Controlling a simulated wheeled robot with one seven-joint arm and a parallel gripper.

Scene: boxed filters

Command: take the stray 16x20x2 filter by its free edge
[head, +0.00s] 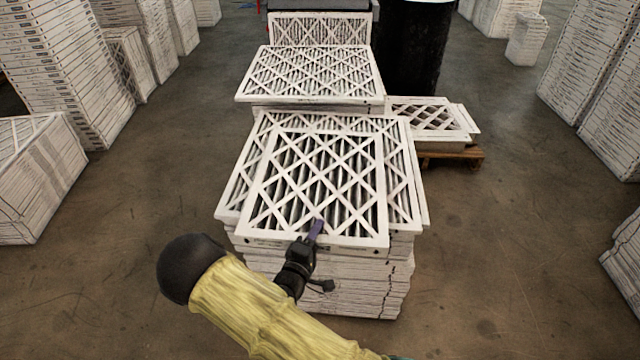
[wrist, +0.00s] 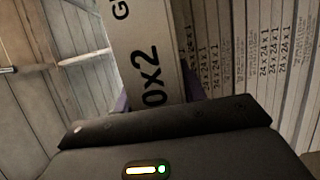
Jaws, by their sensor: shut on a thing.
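The stray filter (head: 345,156) is a white-framed pleated panel with a diamond lattice. It lies on top of the near stack, slightly turned, with its near edge toward me. In the wrist view the filter's edge (wrist: 148,58) reads "0x2" and runs between the purple fingers of my gripper (wrist: 160,103). The gripper is shut on this edge. The lower finger is hidden in the head view.
The near stack (head: 350,285) of filters stands under it; "24 x 24 x 1" edges (wrist: 275,50) show in the wrist view. Another stack (head: 310,75) stands behind. A pallet (head: 450,156) with filters and a black drum (head: 415,45) are at back right.

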